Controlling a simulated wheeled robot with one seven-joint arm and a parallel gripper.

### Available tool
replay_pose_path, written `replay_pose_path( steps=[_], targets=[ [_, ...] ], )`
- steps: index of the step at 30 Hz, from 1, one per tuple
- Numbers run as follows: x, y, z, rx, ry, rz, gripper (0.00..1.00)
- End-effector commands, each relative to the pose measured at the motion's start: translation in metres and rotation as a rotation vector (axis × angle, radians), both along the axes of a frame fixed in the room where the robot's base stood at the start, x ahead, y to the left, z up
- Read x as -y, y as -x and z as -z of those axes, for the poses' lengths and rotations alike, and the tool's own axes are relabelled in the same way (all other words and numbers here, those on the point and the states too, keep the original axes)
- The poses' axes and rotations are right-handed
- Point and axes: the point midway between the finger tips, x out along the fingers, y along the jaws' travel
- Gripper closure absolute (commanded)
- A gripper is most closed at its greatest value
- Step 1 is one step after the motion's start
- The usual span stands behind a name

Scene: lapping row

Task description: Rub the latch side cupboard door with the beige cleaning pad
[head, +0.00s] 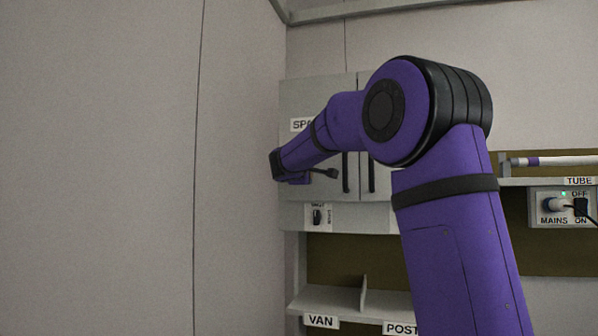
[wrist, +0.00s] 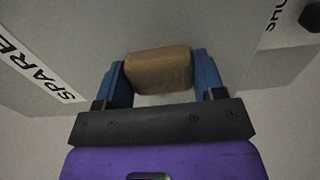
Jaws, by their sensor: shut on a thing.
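The beige cleaning pad (wrist: 160,70) is a tan block held between the blue fingers of my gripper (wrist: 161,78). My gripper is shut on it. The pad faces the pale grey left cupboard door (head: 298,98), which also fills much of the wrist view (wrist: 85,25). I cannot tell whether the pad touches it. This door carries a label reading SPARE (wrist: 40,70), partly hidden by my arm in the head view, and has a dark bar handle (head: 345,172). The pad is hidden in the head view.
A knob panel (head: 317,217) sits below the left door; its knob shows in the wrist view (wrist: 311,17). The right door's handle (head: 371,174) is close by. A plain wall (head: 100,170) stands left. A divided shelf (head: 335,302) is below, and a mains switch box (head: 562,206) at right.

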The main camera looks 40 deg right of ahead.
Motion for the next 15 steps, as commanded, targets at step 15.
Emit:
replay_pose_path(
  steps=[15],
  targets=[
    [-0.006,-0.010,0.001,-0.002,0.001,0.001,0.56]
  ],
)
